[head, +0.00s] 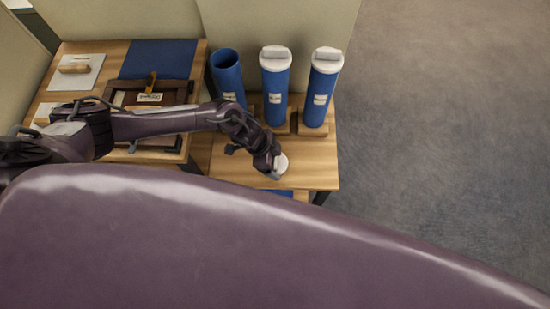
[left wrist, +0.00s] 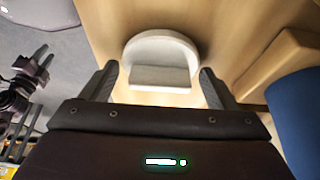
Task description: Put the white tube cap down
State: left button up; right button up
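The white tube cap (head: 282,162) is on the wooden table near its front edge. In the left wrist view the cap (left wrist: 160,60) shows as a round white disc with a raised straight grip, on the bare wood. My left gripper (head: 276,172) is low over the table at the cap. In the left wrist view its two fingers (left wrist: 158,78) are spread on either side of the cap, with a gap visible at each side. A dark jointed part of mine at the left of that view may be my right arm; its fingers are unclear.
An uncapped blue tube (head: 228,76) and two white-capped blue tubes (head: 274,88) (head: 319,90) stand in wooden holders behind the cap. A wooden frame (head: 150,98) and a blue panel (head: 160,58) lie on the left table. Carpet is open to the right.

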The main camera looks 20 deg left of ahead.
pick_arm(q)
jog(key=shift+o, duration=1)
jog(key=shift+r, duration=0.3)
jog(key=v, duration=1.1)
jog(key=shift+r+p, duration=0.3)
jog(key=shift+r, duration=0.1)
jog(key=shift+s+a, duration=0.1)
jog(key=shift+a, duration=0.05)
